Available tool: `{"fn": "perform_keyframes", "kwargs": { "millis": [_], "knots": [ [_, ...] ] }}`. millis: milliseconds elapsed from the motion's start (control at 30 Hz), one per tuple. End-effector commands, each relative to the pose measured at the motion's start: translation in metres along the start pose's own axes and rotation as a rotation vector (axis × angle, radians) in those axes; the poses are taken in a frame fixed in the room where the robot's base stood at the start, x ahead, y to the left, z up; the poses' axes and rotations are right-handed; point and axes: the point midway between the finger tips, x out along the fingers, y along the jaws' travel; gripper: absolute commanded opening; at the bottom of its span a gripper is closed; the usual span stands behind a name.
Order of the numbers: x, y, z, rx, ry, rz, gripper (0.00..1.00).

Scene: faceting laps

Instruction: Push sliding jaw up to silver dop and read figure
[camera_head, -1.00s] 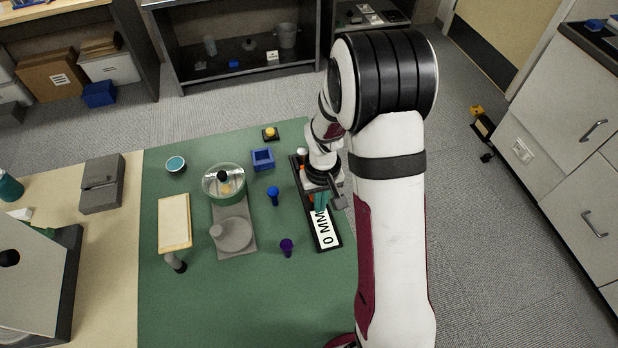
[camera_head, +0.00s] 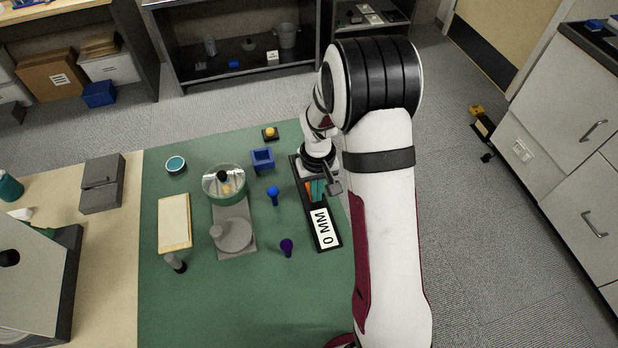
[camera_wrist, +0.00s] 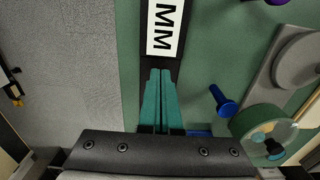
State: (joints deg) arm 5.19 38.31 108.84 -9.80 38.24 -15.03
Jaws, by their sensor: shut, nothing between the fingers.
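The long black gauge (camera_head: 332,243) lies on the right of the green mat, with a white label (camera_head: 322,229) reading "0 MM" at its near end. In the wrist view the label (camera_wrist: 165,28) shows only "MM". My gripper (camera_head: 318,197) is over the middle of the gauge, its teal fingers closed together and empty. In the wrist view the closed fingers (camera_wrist: 162,72) point along the gauge toward the label. An orange part (camera_head: 308,187), perhaps the sliding jaw, shows beside the fingers. My wrist hides the gauge's far end, and I cannot make out a silver dop there.
A blue dop (camera_head: 273,195), a purple dop (camera_head: 287,246) and a grey peg (camera_head: 175,263) stand on the mat. A blue square holder (camera_head: 262,160), a grey stand with a clear-topped drum (camera_head: 224,183) and a cream board (camera_head: 174,222) are left of the gauge.

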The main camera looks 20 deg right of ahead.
Motion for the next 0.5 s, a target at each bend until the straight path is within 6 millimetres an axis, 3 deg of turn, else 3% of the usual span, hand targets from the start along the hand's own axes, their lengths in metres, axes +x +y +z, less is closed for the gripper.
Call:
{"fn": "perform_keyframes", "kwargs": {
  "millis": [267, 500],
  "knots": [
    [0.0, 0.0001, -0.0084, -0.001, 0.002, 0.001, 0.0],
    [-0.0004, 0.0002, 0.0001, -0.001, 0.002, 0.0, 0.0]
  ]
}}
